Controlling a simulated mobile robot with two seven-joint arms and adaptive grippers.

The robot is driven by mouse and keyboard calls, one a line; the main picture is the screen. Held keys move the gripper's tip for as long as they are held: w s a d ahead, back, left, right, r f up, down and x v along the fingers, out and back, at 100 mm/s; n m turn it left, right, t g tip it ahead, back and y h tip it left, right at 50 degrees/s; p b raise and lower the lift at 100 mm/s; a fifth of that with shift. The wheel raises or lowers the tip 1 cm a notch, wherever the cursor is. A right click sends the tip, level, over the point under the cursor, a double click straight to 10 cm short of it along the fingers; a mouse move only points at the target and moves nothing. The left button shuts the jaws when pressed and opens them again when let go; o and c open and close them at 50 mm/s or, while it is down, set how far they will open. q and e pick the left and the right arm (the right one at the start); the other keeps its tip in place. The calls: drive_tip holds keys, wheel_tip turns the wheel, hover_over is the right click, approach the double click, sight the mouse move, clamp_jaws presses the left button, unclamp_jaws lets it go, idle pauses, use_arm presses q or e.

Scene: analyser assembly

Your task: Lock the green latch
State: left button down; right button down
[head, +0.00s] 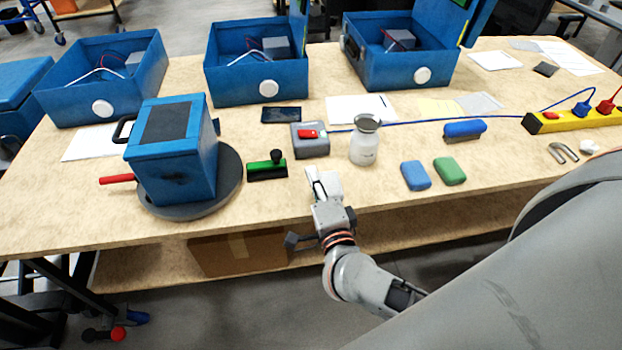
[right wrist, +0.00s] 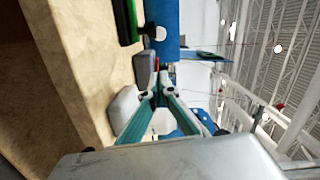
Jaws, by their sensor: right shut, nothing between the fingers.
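The green latch (head: 267,168) is a green bar on a black base with a black knob standing up at its right end. It lies on the table just right of the round grey turntable. It also shows at the top of the right wrist view (right wrist: 124,22). My right gripper (head: 313,174) is over the table's front part, to the right of the latch and apart from it. Its fingers (right wrist: 157,92) are shut with nothing between them. My left gripper is not in view.
A grey switch box (head: 310,140) with a red switch and a white bottle (head: 364,146) stand behind my gripper. Blue (head: 415,176) and green (head: 449,171) blocks lie to the right.

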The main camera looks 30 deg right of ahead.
drive_tip(key=x, duration=0.7)
drive_tip(key=shift+w+a+f+b, duration=0.15)
drive_tip(key=shift+w+a+b, duration=0.05)
drive_tip(key=shift+a, duration=0.4)
drive_tip(key=shift+w+a+f+b, duration=0.1)
drive_tip(key=shift+w+a+b, duration=0.15)
drive_tip(key=shift+a, duration=0.3)
drive_tip(key=shift+w+a, duration=0.25)
drive_tip(key=shift+a, duration=0.35)
drive_tip(key=shift+a, duration=0.1)
